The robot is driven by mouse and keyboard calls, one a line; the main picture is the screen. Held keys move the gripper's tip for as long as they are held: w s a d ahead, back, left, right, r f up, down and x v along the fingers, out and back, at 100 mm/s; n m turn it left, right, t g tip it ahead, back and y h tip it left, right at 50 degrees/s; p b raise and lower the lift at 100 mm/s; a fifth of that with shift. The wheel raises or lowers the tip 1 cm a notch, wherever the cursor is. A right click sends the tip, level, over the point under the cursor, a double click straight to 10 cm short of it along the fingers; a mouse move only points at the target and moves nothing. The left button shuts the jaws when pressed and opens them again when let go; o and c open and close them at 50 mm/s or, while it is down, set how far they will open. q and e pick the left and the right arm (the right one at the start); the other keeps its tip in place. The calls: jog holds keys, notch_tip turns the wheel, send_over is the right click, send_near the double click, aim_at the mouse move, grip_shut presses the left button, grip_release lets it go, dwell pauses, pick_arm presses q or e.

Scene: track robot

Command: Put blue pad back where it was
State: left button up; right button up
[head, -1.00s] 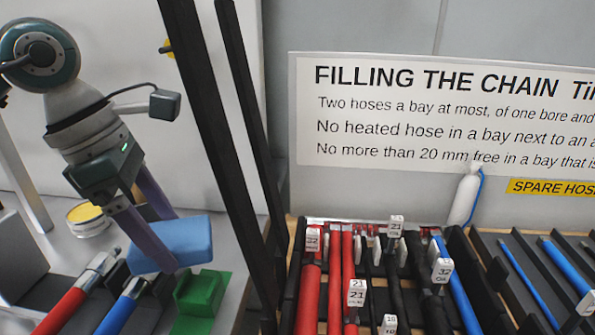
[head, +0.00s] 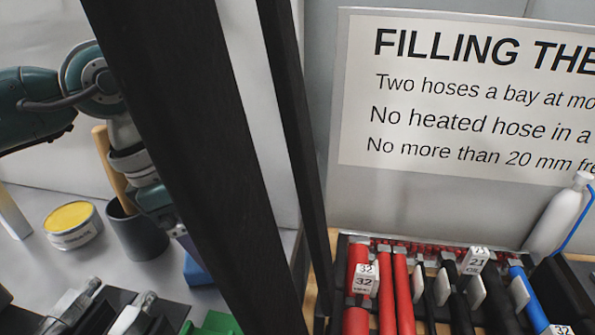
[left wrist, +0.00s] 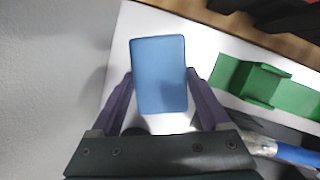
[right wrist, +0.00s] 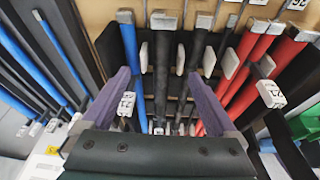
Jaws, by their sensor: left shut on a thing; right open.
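The blue pad (left wrist: 159,75) is a flat rectangular block between the purple fingers of my left gripper (left wrist: 160,95), which is shut on it. In the head view only a corner of the pad (head: 196,272) shows; a black post hides the rest and most of the gripper. A green block (left wrist: 262,84) with a raised holder lies to the right of the pad in the left wrist view, apart from it; its top edge (head: 214,324) shows at the bottom of the head view. My right gripper (right wrist: 165,95) is open and empty above the hose bays.
Black posts (head: 185,150) stand between the grey bench and the hose rack. Red hoses (head: 402,290), black hoses and white tags fill the rack. A dark cup (head: 138,232) and a yellow-topped tin (head: 73,225) stand at the back of the bench. A white bottle (head: 560,220) stands right.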

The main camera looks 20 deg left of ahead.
pick_arm(q)
jog(key=shift+w+a+r, duration=0.1)
jog(key=shift+w+a, duration=0.05)
jog(key=shift+w, duration=0.1)
jog(key=shift+s+f, duration=0.1)
jog(key=shift+f, duration=0.1)
jog(key=o, duration=1.2)
jog(key=shift+c, duration=0.2)
jog(key=v, duration=0.6)
jog(key=shift+r+p, duration=0.3)
jog(key=shift+r, duration=0.1)
jog(key=shift+s+a+r, duration=0.1)
jog(key=shift+r, duration=0.4)
